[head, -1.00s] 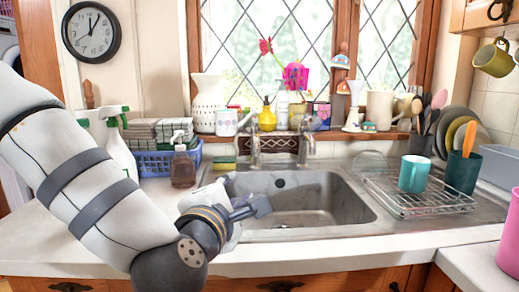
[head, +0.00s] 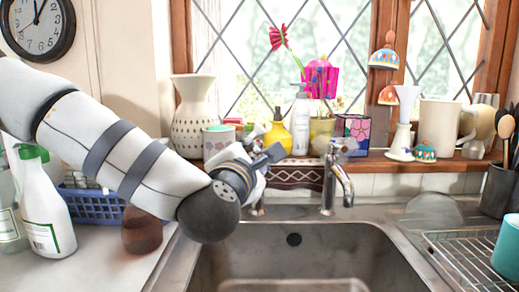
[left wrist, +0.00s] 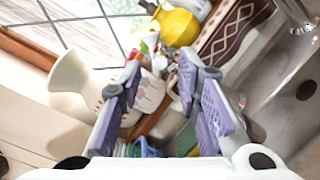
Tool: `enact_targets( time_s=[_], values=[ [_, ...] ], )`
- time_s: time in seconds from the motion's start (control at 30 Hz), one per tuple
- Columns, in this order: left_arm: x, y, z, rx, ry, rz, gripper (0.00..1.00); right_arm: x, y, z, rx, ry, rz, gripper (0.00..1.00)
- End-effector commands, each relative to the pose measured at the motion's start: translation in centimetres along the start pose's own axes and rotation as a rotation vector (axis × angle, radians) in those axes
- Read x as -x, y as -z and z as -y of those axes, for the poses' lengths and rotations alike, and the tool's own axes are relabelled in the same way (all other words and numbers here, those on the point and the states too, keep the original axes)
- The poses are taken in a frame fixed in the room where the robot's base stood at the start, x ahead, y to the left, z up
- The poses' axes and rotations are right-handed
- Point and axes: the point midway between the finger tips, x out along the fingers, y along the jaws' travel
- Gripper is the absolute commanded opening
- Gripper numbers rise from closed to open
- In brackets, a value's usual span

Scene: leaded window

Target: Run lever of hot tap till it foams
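Two chrome taps stand at the back of the sink (head: 205,270). The right tap (head: 341,180) shows its spout and top clearly. The left tap (head: 257,208) is mostly hidden behind my left gripper, so its lever cannot be made out; which tap is hot is not marked. My left gripper (head: 266,152) is above and in front of the left tap. In the left wrist view my left gripper (left wrist: 160,68) has its two purple-grey pads apart, with nothing held between them. No running water or foam shows. My right gripper is not in view.
The sill behind holds a white vase (head: 194,115), a mug (head: 217,141), a yellow bottle (head: 278,133) and a flowered box (head: 353,129). A spray bottle (head: 43,205) and brown soap bottle (head: 141,232) stand left. A dish rack (head: 470,255) is at right. The basin middle is clear.

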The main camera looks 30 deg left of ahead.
Motion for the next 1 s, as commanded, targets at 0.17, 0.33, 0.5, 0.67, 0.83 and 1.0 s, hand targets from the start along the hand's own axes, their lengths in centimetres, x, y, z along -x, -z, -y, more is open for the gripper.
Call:
enact_targets(
  time_s=[0.17,0.33,0.5,0.67,0.83,1.0],
  values=[
    [-3.6,0.1,0.2,-0.001,0.001,-0.001,0.31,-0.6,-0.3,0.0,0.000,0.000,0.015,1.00],
    [-4.9,0.0,0.0,-0.001,0.000,0.001,0.31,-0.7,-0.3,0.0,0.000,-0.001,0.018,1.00],
    [-4.9,-0.1,-0.1,0.000,0.000,0.002,0.31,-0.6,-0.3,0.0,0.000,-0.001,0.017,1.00],
    [-4.9,-0.1,-0.1,0.000,0.000,0.001,0.08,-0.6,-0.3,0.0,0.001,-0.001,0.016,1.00],
    [-4.9,-0.1,-0.1,0.000,0.000,0.001,0.00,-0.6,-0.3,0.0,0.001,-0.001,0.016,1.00],
    [-5.2,-0.1,0.0,-0.002,-0.003,-0.003,0.00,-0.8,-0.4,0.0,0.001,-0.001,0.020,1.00]
  ],
)
